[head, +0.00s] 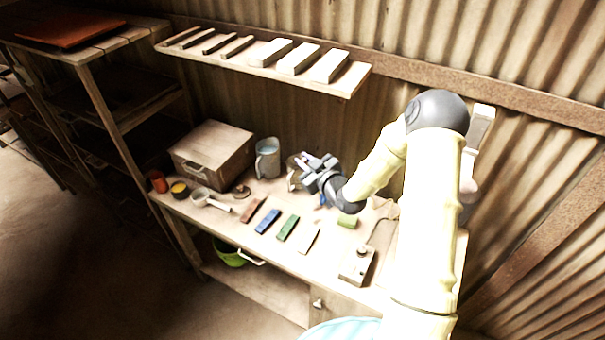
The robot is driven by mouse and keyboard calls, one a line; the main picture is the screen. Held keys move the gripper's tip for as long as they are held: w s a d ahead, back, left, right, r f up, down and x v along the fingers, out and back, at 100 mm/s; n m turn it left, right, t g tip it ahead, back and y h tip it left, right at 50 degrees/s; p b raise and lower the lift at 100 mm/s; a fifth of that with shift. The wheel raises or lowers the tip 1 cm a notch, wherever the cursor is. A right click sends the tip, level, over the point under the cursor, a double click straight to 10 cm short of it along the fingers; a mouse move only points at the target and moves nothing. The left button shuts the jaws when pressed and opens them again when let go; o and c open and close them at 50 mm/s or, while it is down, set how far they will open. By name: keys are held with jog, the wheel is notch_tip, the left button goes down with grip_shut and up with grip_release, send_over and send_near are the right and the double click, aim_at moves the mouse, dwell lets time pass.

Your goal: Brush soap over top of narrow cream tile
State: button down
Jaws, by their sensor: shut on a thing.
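The narrow cream tile (309,241) lies flat on the workbench, at the right end of a row with a brown tile (253,210), a blue tile (267,221) and a green tile (288,228). My gripper (308,163) is above the back of the bench, up and behind the cream tile and apart from it. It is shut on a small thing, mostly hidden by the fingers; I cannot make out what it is.
A wooden box (211,150), small pots and a white scoop (209,200) occupy the bench's left. A green block (347,222) and a switch box (357,263) with a cable stand right of the tiles. A wall shelf (348,85) with several bars hangs above.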

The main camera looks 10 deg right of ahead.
jog(key=shift+w+f+b, duration=0.2)
jog(key=shift+f+b, duration=0.3)
jog(key=shift+f, duration=0.1)
jog(key=shift+w+f+b, duration=0.15)
jog(key=shift+f+b, duration=0.35)
jog(key=shift+f, duration=0.05)
notch_tip(320, 180, down, 5)
jog(key=b, duration=0.5)
jog(key=shift+a, duration=0.1)
jog(key=shift+f+b, duration=1.25)
jog(key=shift+f, duration=1.2)
